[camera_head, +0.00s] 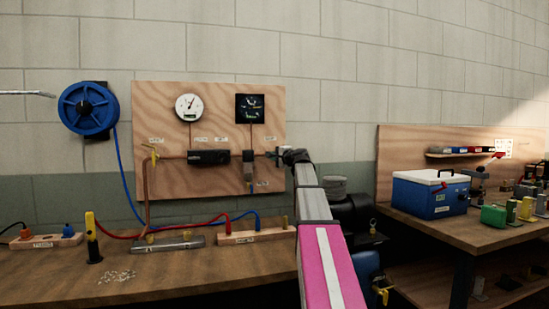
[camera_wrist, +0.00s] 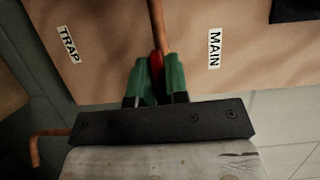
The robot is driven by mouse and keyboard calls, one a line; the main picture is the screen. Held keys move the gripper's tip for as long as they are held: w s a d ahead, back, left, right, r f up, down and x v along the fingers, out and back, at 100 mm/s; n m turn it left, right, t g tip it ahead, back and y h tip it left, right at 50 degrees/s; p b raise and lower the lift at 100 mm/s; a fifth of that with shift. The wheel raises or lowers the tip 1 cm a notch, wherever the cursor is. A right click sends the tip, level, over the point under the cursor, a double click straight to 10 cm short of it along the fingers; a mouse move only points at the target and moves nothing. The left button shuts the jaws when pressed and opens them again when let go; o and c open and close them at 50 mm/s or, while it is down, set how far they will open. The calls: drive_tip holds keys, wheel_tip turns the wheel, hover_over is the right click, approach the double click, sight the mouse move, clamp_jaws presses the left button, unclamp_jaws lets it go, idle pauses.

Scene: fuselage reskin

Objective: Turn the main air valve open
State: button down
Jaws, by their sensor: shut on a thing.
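In the wrist view, a red valve handle (camera_wrist: 156,62) sits between the two green fingers of my gripper (camera_wrist: 158,78), which is shut on it. A copper pipe (camera_wrist: 157,22) runs up from the handle along the wooden board. In the head view, my gripper (camera_head: 276,154) is at the right edge of the wooden panel (camera_head: 225,110), at the pipe's right end. The handle is hidden there, and its exact angle cannot be told.
The panel carries a white gauge (camera_head: 189,107), a dark square gauge (camera_head: 249,108) and a black unit (camera_head: 208,157). A blue hose reel (camera_head: 88,107) hangs at left. Red and blue hoses cross the bench (camera_head: 200,275). A blue cooler (camera_head: 428,197) stands on the right bench.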

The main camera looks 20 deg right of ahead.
drive_tip(key=c, duration=1.2)
unclamp_jaws()
drive_tip(key=v, duration=1.1)
drive_tip(key=shift+a, duration=0.1)
